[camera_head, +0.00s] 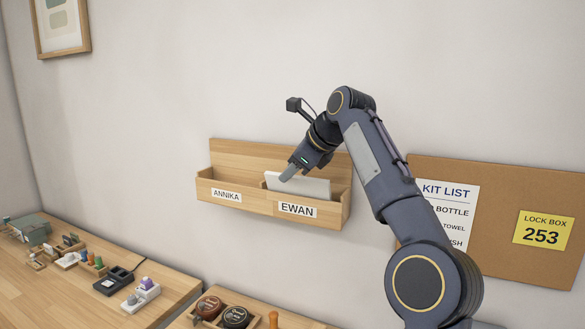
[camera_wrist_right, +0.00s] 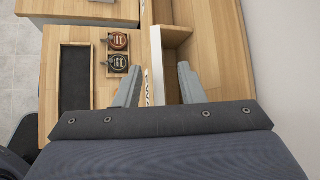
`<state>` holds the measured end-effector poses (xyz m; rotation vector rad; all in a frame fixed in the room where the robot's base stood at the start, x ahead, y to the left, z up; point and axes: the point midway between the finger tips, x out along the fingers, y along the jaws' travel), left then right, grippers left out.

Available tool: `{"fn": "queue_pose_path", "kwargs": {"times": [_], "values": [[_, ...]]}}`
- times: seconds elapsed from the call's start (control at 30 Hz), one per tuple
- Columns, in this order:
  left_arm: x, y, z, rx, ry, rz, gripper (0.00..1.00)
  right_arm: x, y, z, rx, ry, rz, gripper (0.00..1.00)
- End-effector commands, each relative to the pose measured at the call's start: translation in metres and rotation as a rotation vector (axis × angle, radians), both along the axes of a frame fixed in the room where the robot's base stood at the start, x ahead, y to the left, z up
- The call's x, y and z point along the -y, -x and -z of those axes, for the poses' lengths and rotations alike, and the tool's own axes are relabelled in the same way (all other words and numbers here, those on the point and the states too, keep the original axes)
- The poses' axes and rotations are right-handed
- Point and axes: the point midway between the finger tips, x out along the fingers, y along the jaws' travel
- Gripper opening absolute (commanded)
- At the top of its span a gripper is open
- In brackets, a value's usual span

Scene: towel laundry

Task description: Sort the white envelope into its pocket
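The wooden wall holder (camera_head: 235,155) has two pockets, labelled ANNIKA on the left and EWAN on the right. The white envelope (camera_head: 312,187) stands in the EWAN pocket, its lower part hidden behind the front board. In the right wrist view it shows edge-on as a pale strip (camera_wrist_right: 157,65). My right gripper (camera_head: 287,173) is at the envelope's upper left part. In the wrist view its fingers (camera_wrist_right: 157,84) are spread, with the envelope between them and gaps visible on both sides. My left gripper is not in view.
A corkboard (camera_head: 485,265) with a kit list (camera_head: 447,205) and a yellow lock box note (camera_head: 543,230) hangs right of the holder. The wall above the holder is clear.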

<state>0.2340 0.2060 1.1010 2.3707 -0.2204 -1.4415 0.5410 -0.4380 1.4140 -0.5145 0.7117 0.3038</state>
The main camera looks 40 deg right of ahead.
Motion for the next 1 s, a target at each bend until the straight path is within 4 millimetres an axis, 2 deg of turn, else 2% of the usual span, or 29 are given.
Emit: {"fn": "queue_pose_path", "kwargs": {"times": [0.3,0.7,1.0], "values": [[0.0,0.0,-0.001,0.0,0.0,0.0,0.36,0.0,0.003,-0.003,0.0,0.0,0.0,0.36],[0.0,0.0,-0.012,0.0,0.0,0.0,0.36,0.006,0.047,-0.047,0.002,0.001,0.002,0.36],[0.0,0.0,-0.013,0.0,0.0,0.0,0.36,0.007,0.056,-0.054,0.0,0.0,0.0,0.36]]}}
